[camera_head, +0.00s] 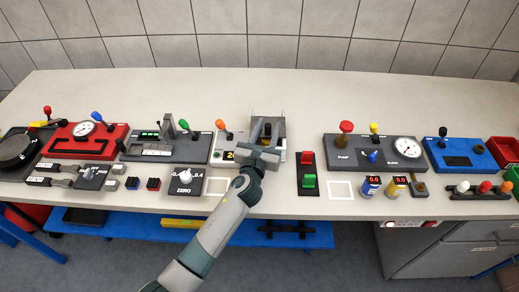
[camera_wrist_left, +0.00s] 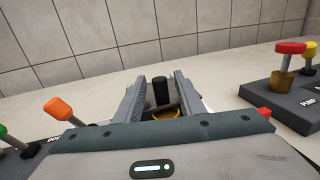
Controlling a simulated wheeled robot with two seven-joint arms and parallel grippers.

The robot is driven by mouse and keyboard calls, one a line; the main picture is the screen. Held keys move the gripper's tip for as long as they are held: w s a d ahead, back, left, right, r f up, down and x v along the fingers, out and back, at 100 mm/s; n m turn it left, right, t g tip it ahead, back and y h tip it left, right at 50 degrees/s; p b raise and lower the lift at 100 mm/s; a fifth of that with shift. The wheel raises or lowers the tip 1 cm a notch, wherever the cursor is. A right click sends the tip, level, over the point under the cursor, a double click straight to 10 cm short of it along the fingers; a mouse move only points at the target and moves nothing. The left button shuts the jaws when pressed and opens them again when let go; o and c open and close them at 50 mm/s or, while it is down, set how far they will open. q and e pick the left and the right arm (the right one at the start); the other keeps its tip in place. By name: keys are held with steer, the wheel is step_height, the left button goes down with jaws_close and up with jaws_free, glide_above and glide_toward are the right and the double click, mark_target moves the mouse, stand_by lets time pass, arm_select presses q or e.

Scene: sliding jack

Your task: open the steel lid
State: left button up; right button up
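I cannot clearly make out the steel lid, as my left gripper covers the fixture's front. My left gripper (camera_head: 260,154) is over the front of this fixture; its body also fills the bottom of the left wrist view. My right gripper is not in view.
An orange-knobbed lever (camera_head: 220,124) stands close left of the fixture. A red and green switch block (camera_head: 307,175) is close right. A pump panel (camera_head: 372,150) is further right. The bench top (camera_head: 300,90) behind is clear up to the tiled wall.

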arm_select(q)
steer(key=b+v, duration=0.2)
steer(key=v, duration=1.5)
